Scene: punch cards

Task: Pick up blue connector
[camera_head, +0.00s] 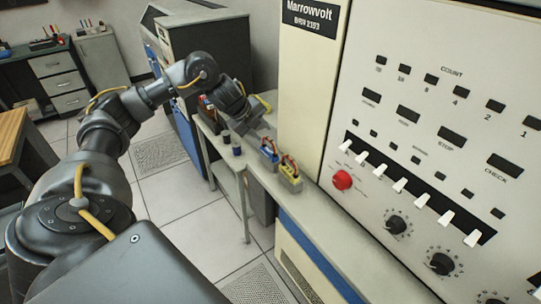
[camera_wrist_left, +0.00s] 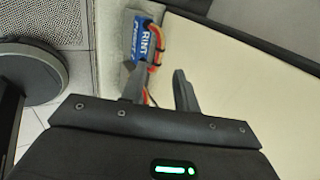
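The blue connector (camera_head: 268,152) stands on the narrow ledge at the foot of the cream cabinet, with reddish wires looping from its top. In the left wrist view the blue connector (camera_wrist_left: 143,40) shows white lettering, partly cut off, and orange-red wires beside it. My left gripper (camera_head: 264,131) is just behind and above it in the head view. In the left wrist view the fingers of my left gripper (camera_wrist_left: 158,82) are apart, with the connector beyond their tips and some wire showing by the left finger. My right gripper is not in view.
A yellowish-grey connector (camera_head: 290,180) with reddish wires stands close beside the blue one, nearer the camera. Two dark cylinders (camera_head: 231,145) stand to the left on the ledge. The cream cabinet wall (camera_head: 305,95) rises close on the right. A red knob (camera_head: 342,180) sticks out of the panel.

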